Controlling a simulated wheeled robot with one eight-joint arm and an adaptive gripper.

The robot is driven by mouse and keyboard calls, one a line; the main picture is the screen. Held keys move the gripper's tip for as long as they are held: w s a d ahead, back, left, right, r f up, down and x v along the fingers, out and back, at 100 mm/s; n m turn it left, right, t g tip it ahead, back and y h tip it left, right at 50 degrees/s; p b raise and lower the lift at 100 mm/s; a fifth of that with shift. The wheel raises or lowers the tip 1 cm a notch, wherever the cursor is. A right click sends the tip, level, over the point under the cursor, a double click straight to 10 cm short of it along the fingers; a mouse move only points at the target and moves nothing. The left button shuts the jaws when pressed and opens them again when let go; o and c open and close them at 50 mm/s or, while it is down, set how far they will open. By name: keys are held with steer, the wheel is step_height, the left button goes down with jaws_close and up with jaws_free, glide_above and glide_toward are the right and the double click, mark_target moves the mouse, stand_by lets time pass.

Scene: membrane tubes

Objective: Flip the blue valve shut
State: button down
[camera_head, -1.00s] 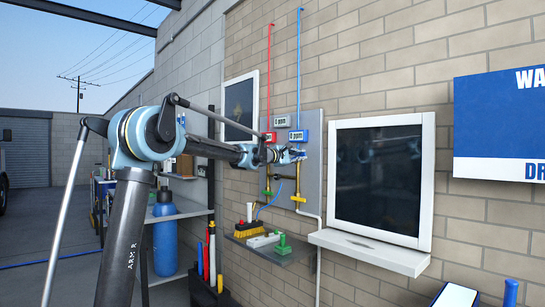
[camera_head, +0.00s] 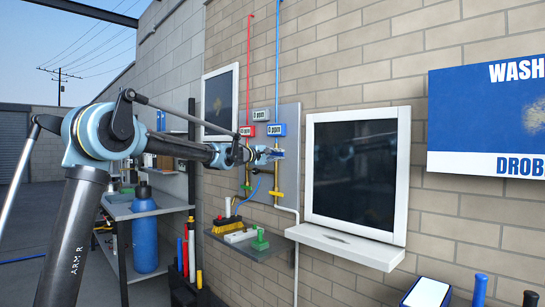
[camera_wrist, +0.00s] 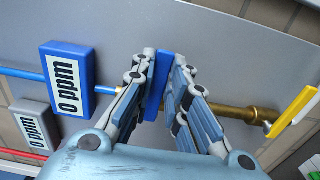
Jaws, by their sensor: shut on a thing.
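The blue valve handle (camera_wrist: 160,88) shows in the wrist view as a flat blue bar lying across the line of its pipe. My gripper (camera_wrist: 163,66) is shut on it, with one finger on each side. The brass pipe (camera_wrist: 238,115) runs right from the valve, and the blue pipe (camera_wrist: 25,72) comes in from the left. In the head view my gripper (camera_head: 270,154) is at the grey wall panel (camera_head: 290,180) and hides most of the handle. The blue "0 ppm" box (camera_head: 276,130) is just above it.
A red pipe (camera_head: 248,70) with its red box (camera_head: 247,131) runs left of the blue line. A small shelf (camera_head: 255,250) with brushes is below. A white-framed window (camera_head: 309,180) with a ledge is right of the panel. A blue gas cylinder (camera_head: 144,240) stands left.

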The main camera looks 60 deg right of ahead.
steer(key=shift+f, duration=0.1)
steer(key=c, duration=1.6)
jaws_free()
steer(key=shift+o, duration=0.2)
steer(key=shift+a, duration=0.1)
steer(key=v, duration=1.2)
